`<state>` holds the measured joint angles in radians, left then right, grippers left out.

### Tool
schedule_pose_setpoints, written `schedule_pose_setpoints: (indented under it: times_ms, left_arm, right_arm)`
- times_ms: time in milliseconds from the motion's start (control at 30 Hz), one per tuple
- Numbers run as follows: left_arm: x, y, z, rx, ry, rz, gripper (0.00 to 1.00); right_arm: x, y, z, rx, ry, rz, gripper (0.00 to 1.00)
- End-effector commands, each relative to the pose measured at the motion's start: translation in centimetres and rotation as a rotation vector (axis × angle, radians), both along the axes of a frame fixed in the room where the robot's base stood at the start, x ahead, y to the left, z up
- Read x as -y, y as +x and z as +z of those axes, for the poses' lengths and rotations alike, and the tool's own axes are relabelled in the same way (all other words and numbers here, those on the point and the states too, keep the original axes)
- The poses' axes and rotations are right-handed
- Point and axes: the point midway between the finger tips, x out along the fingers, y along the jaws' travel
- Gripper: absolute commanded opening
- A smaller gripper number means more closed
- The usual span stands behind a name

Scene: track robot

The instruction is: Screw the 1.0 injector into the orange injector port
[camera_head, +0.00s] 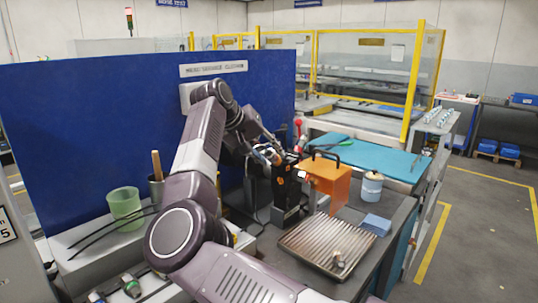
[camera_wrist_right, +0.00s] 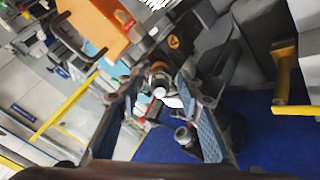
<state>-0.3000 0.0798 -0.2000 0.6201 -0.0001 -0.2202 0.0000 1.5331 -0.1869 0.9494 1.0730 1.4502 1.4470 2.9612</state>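My right gripper (camera_head: 272,154) is at the top of a black device with orange parts (camera_head: 284,188) in the head view. In the right wrist view its fingers (camera_wrist_right: 160,92) stand apart, with a small dark and orange cylindrical part (camera_wrist_right: 158,76) and white and red parts between or beyond them. I cannot tell whether the fingers grip this part or whether it is the 1.0 injector. The orange injector port is not clearly distinguishable. Small metal cylindrical pieces (camera_head: 339,259) lie on the ribbed tray (camera_head: 305,240); their labels are unreadable. My left gripper is out of view.
An orange box with a black handle (camera_head: 330,186) stands right of the device, also seen in the wrist view (camera_wrist_right: 95,27). A white jar (camera_head: 372,186) and blue cloths (camera_head: 376,224) are further right. A green cup (camera_head: 124,203) is left. A blue partition (camera_head: 90,135) stands behind.

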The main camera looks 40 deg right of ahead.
Motion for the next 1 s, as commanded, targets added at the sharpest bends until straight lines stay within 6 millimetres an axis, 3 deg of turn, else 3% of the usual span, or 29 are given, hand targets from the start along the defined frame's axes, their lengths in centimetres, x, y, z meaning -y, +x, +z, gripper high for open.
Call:
schedule_pose_setpoints:
  times_ms: [367, 1000]
  left_arm:
    - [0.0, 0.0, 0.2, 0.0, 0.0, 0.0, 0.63]
    - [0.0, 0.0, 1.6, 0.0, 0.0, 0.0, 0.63]
  right_arm:
    - [0.0, 0.0, 0.0, -0.031, -0.003, 0.031, 0.33]
    - [0.0, 0.0, 0.1, -0.619, -0.052, 0.622, 0.33]
